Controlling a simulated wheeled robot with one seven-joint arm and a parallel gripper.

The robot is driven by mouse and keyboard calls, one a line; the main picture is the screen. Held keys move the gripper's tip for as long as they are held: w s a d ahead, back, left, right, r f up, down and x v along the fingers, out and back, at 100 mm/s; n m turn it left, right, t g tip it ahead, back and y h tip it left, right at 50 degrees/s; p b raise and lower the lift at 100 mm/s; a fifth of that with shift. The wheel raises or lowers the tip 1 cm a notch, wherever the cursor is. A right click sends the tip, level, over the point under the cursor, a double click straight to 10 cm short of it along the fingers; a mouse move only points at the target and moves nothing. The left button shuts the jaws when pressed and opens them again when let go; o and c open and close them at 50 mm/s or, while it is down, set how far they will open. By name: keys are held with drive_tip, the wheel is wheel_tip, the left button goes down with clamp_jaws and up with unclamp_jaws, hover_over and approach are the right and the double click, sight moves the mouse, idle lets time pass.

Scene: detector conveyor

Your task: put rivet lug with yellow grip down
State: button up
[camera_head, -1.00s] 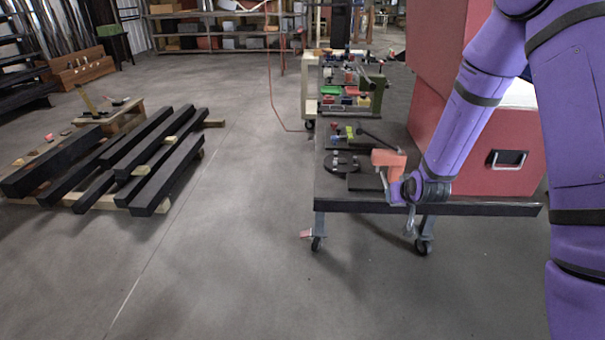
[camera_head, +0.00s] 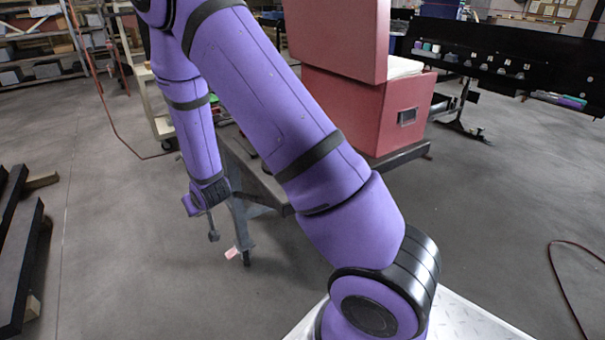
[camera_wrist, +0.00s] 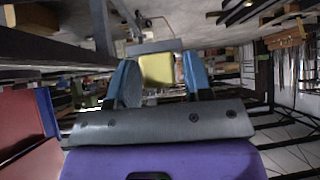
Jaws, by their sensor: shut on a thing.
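In the wrist view, my gripper (camera_wrist: 158,66) has its two blue fingers on either side of a yellow block, the grip of the rivet lug (camera_wrist: 157,69). A grey metal part shows just beyond the yellow grip. The gripper is shut on this grip. In the head view, my purple arm reaches across the picture, and its wrist is beside the near left end of a dark-topped cart (camera_head: 418,153). The fingers and the lug cannot be made out there. My arm hides most of the cart top.
A red case (camera_head: 360,110) with its lid raised stands on the cart. A dark rack (camera_head: 500,65) with small items is at the back right. Black beams (camera_head: 22,260) lie at the left edge. A red hose (camera_head: 560,280) lies on the right floor. Open floor shows left of the cart.

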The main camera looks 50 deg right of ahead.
drive_tip(key=shift+a+f, duration=0.25)
drive_tip(key=shift+a, duration=0.05)
drive_tip(key=shift+s+d+f+m+h, duration=0.1)
drive_tip(key=shift+s+f+m+h, duration=0.25)
drive_tip(key=shift+m+h, duration=0.4)
drive_tip(key=s+d+r+m+g+h, duration=0.1)
drive_tip(key=s+d+m+g+h, duration=0.1)
drive_tip(key=d+m, duration=0.4)
drive_tip(key=s+d+r+m+g+h, duration=0.2)
drive_tip(key=d+m+g, duration=0.3)
drive_tip(key=d, duration=1.2)
drive_tip(key=s+d+r+m+g+h, duration=0.1)
drive_tip(key=s+d+m+g+h, duration=0.1)
drive_tip(key=d+m, duration=0.5)
drive_tip(key=shift+s+d+r+g, duration=0.1)
drive_tip(key=shift+s+d+g, duration=0.2)
drive_tip(key=shift+d, duration=0.55)
drive_tip(key=shift+s+d+r+g, duration=0.15)
drive_tip(key=shift+d+g, duration=0.3)
drive_tip(key=shift+d, duration=0.45)
drive_tip(key=shift+s+d+r+g, duration=0.1)
drive_tip(key=shift+s+d+g, duration=0.2)
drive_tip(key=shift+d, duration=0.65)
drive_tip(key=shift+f, duration=1.75)
